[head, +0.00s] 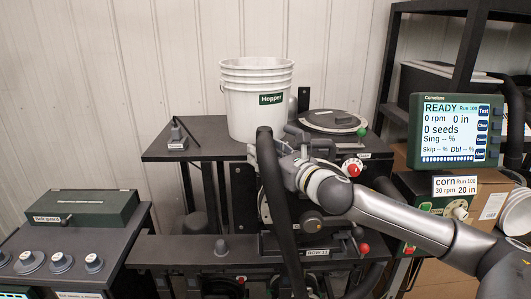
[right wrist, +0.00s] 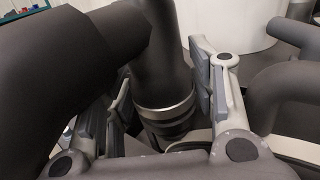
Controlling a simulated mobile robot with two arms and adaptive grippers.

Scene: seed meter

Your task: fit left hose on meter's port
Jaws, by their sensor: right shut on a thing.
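A thick dark hose (head: 270,190) rises in front of the meter stand in the head view and bends over at its top. My right gripper (head: 284,152) is at this bend, in front of the meter. In the right wrist view the hose's end (right wrist: 160,60), with a silver band (right wrist: 166,110) and dark rings below it, stands between the two pads of the right gripper (right wrist: 164,92), which is shut on it. The meter and its port are mostly hidden behind my arm and the hose. I cannot tell whether the hose end touches the port. My left gripper is not in view.
A white bucket marked Hopper (head: 258,100) stands on the stand's top (head: 205,153). The monitor (head: 456,130) reads READY. A red-capped knob (head: 352,167) is beside my right arm.

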